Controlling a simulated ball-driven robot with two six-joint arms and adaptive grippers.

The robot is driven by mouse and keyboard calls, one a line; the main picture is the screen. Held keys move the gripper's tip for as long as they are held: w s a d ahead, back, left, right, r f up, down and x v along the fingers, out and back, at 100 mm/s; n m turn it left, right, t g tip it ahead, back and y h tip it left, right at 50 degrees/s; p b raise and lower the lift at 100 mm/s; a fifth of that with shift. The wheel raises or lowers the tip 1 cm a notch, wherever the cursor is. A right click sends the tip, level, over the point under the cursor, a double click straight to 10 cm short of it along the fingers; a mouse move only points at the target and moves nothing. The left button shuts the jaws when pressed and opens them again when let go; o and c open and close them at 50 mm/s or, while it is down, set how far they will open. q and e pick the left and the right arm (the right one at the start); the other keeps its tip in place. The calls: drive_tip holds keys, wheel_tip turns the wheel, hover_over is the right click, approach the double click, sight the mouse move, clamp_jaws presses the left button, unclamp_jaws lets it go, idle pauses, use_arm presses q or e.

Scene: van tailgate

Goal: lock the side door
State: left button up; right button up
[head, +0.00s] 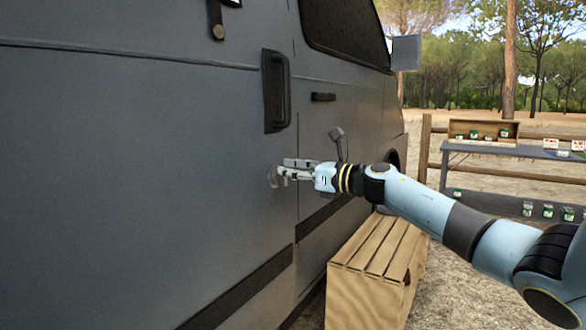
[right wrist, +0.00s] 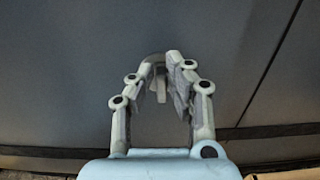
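The grey van's side door (head: 150,170) fills the left of the head view and looks closed, with a dark vertical handle (head: 277,90) near its edge. A small round lock fitting (head: 273,177) sits below that handle. My right gripper (head: 284,175) is at this fitting. In the right wrist view, a pale tab (right wrist: 160,85) hangs from the round fitting between the fingertips of my right gripper (right wrist: 159,68). The fingers are partly open, with narrow gaps beside the tab; contact is not clear. The fingertips partly hide the fitting. My left gripper is not in view.
A slatted wooden crate (head: 375,265) stands beside the van, below my right forearm. The front door has a small dark handle (head: 323,97). A table (head: 500,149) with small goods stands at the right by a wooden fence. Gravel ground between them is open.

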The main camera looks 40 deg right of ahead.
clamp_jaws()
use_arm(q)
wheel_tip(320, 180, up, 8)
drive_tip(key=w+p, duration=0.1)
drive_tip(key=p, duration=0.7)
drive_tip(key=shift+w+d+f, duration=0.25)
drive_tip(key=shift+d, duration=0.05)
use_arm(e)
drive_tip(key=m, duration=0.5)
drive_tip(key=d+f+m, duration=0.1)
drive_tip(key=m, duration=1)
drive_tip(key=shift+w+d+f+m, duration=0.2)
drive_tip(key=shift+w+f+m, duration=0.15)
drive_tip(key=shift+m, duration=0.05)
